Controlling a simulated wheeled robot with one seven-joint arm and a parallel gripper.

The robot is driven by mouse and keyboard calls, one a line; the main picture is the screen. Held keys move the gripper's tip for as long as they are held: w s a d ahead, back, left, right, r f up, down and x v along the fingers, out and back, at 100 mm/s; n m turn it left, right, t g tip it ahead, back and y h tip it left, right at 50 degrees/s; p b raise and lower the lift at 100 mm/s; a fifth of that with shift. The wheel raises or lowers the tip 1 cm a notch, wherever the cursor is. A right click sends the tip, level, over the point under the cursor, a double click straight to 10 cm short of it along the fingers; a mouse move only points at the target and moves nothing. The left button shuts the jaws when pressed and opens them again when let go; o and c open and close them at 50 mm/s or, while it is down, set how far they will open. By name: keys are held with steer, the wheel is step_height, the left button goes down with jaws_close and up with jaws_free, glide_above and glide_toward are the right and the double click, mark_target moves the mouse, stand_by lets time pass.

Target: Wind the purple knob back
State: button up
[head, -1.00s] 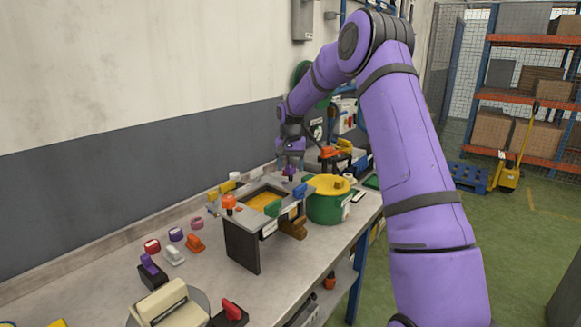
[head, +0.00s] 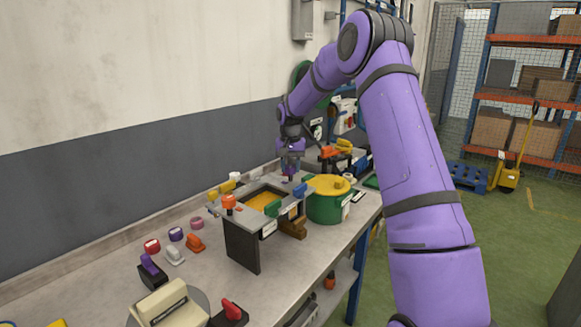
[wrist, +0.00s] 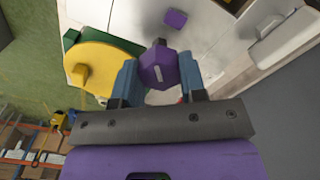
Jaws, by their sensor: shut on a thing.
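The purple knob (wrist: 158,66) sits between the two blue-grey fingers of my gripper (wrist: 157,80) in the wrist view. The fingers are shut on it, one on each side. A pale line marks its top face. In the head view my gripper (head: 290,165) points down at the back right corner of a grey raised frame (head: 250,216). There the purple knob (head: 289,172) is small and mostly hidden by the fingers.
A green drum with a yellow lid (head: 327,200) stands right beside the frame. Several small knobs lie on the bench at left. The wall runs close behind.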

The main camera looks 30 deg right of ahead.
steer(key=n, duration=0.6)
steer(key=shift+n, duration=0.4)
steer(key=n, duration=0.3)
steer(key=shift+n, duration=0.4)
steer(key=n, duration=0.3)
steer(key=shift+n, duration=0.3)
steer(key=n, duration=0.9)
steer(key=shift+n, duration=2.2)
steer(key=o, duration=0.9)
